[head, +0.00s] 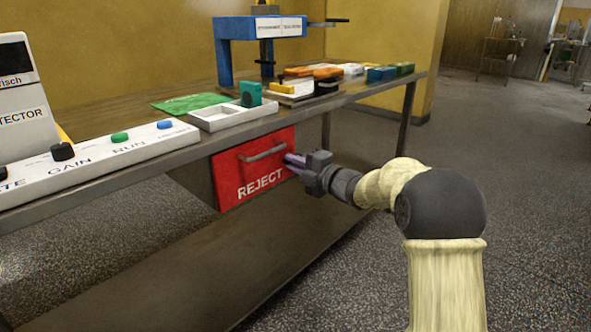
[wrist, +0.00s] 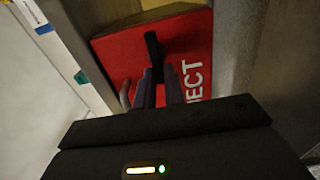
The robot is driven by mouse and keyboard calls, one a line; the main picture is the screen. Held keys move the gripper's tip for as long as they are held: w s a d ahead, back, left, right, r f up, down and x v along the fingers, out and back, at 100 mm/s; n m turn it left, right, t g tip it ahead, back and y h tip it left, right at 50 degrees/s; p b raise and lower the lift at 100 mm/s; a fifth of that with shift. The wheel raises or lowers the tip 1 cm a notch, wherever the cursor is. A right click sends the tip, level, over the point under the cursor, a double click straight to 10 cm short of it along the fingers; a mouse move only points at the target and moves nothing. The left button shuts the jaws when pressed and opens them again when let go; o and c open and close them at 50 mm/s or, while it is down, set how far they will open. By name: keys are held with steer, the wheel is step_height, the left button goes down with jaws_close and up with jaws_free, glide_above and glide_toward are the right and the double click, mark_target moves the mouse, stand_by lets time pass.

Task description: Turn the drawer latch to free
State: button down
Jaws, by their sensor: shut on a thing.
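The red drawer marked REJECT (head: 232,178) hangs under the tabletop, with a grey bar handle (head: 264,151) on its front. The drawer front also shows in the wrist view (wrist: 195,35). My gripper (head: 290,162) is at the right end of the drawer front. In the wrist view, a slim black latch (wrist: 152,46) stands against the red face. My gripper's fingers (wrist: 160,88) are shut on it. The latch is hidden behind the fingers in the head view. The drawer looks closed; the latch's exact angle is hard to judge.
The metal table (head: 105,178) runs above the drawer. It carries a white control panel (head: 95,163), a white tray (head: 236,116) and a blue stand (head: 222,54). A lower shelf (head: 150,275) lies below. Open floor (head: 540,200) is to the right.

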steer(key=shift+a, duration=0.15)
steer(key=c, duration=1.5)
jaws_free()
steer(key=p+v, duration=0.4)
steer(key=v, duration=1.3)
steer(key=shift+s+d+f, duration=0.1)
steer(key=shift+s+d, duration=0.1)
steer(key=shift+d, duration=0.05)
